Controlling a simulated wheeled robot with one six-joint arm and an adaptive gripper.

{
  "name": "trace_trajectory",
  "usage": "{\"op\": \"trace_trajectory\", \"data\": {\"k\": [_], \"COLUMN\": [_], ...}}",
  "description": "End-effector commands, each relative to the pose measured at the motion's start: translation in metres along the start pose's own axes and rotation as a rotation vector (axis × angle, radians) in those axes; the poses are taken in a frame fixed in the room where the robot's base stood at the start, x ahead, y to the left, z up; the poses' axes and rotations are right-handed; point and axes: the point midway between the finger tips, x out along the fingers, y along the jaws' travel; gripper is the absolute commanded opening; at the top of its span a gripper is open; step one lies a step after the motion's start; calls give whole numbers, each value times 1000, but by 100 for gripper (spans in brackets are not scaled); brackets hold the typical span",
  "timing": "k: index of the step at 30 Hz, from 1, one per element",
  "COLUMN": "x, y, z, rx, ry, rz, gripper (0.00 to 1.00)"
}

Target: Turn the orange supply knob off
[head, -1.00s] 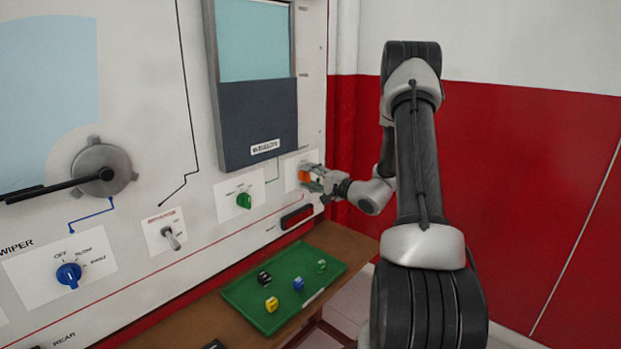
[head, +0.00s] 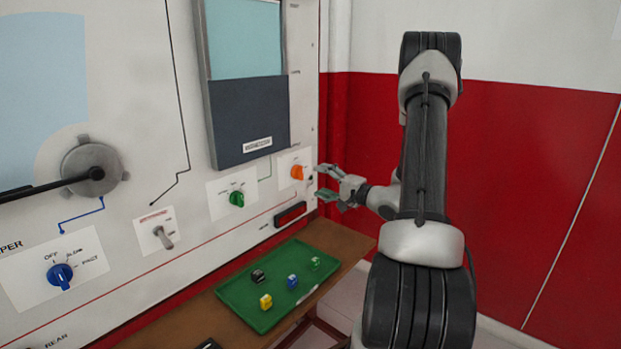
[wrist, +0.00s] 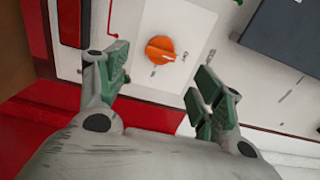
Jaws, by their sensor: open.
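The orange supply knob (head: 297,172) sits on a white plate at the right end of the trainer panel. In the wrist view the orange knob (wrist: 160,49) lies ahead of and between my fingers, with clear space around it. Its ridge looks slanted there; the small labels are too blurred to read. My gripper (head: 324,183) is open and empty, just right of the knob and apart from it. Its green-padded fingers also show in the wrist view (wrist: 163,85), one on each side, not touching the knob.
A dark framed screen (head: 248,121) is above. A green tray (head: 249,319) with small coloured blocks rests on the wooden shelf below. A red wall is at right.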

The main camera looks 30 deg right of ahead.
Motion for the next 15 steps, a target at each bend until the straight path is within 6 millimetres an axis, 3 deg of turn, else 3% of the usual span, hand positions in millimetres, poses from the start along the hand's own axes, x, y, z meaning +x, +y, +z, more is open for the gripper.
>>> {"op": "trace_trajectory", "data": {"k": [6,15], "x": [-30,-34], "y": [0,0], "z": [0,0], "rx": [0,0], "ry": [1,0], "rz": [0,0], "gripper": [67,67]}}
